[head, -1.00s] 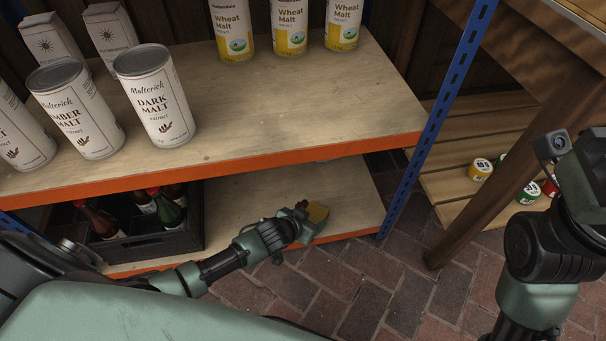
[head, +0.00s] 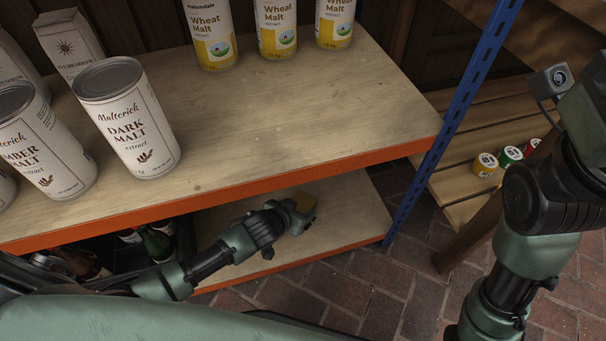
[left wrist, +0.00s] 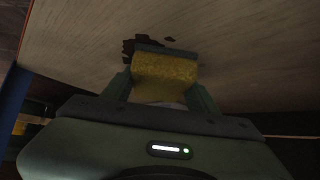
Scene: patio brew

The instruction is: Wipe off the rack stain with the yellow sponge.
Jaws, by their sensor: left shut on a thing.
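The yellow sponge (head: 304,201) is held in my left gripper (head: 296,212) over the lower shelf of the rack. In the left wrist view the sponge (left wrist: 165,72) sits between the two fingers (left wrist: 161,92), which are shut on it. The dark stain (left wrist: 130,46) shows on the pale board just beyond the sponge, at its upper left; part of it may be hidden behind the sponge. I cannot tell if the sponge touches the board. In the head view the stain is not visible. My right arm shows at the right, but its gripper is out of view.
The rack's upper shelf (head: 290,120) with its orange edge hangs over my left arm and holds several malt cans (head: 127,117). A dark crate with bottles (head: 158,243) stands left on the lower shelf (head: 350,215). A blue upright (head: 452,120) bounds the right side.

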